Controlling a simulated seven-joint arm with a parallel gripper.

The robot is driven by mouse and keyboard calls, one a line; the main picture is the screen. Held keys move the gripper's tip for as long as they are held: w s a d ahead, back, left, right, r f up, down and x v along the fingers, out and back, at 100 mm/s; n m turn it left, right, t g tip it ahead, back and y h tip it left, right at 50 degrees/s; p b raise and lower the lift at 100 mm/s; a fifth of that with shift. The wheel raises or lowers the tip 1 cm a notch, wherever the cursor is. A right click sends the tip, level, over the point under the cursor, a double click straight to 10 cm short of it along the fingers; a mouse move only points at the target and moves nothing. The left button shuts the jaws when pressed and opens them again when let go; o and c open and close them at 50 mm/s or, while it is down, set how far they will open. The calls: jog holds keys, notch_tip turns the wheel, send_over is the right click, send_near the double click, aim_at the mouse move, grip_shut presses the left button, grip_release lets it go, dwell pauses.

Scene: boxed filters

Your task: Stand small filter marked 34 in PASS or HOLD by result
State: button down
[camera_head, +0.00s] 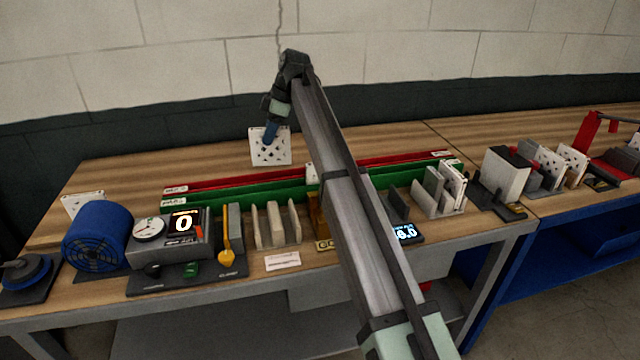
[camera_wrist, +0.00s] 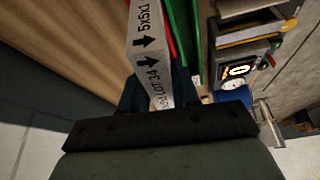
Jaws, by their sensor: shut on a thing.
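My gripper (camera_head: 271,133) is shut on a small white filter (camera_head: 270,151) with a dark pattern on its face. It holds the filter upright above the wood table, behind the red channel (camera_head: 215,182). In the wrist view the filter's edge (camera_wrist: 148,52) shows arrows, "5x5x1" and lettering that seems to read "LOT 34". The green channel (camera_head: 230,197) runs in front of the red one. Both have small labels at their ends, too small to read surely. My arm hides the middle of both channels.
A gauge box (camera_head: 170,240) with a lit "0" display (camera_head: 185,222) stands at the front left, beside a blue round blower (camera_head: 97,237). Slotted racks (camera_head: 275,225) stand in front of the channels. White filters (camera_head: 453,185) stand at the right. The table's back left is clear.

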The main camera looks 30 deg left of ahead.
aim_at(268, 162)
jog(key=shift+n+h, duration=0.3)
jog(key=shift+n, duration=0.6)
jog(key=shift+w+a+f, duration=0.1)
jog(key=shift+a+f, duration=0.2)
jog(key=shift+f, duration=1.4)
jog(key=shift+w+a+f, duration=0.1)
jog(key=shift+a+f, duration=0.25)
jog(key=shift+f, duration=1.4)
jog(key=shift+a+f, duration=0.3)
jog(key=shift+f, duration=1.4)
jog(key=shift+f, duration=0.1)
jog(key=c, duration=0.8)
grip_release()
jog(key=shift+c, duration=0.2)
jog(key=v, duration=1.2)
jog(key=shift+w, duration=0.2)
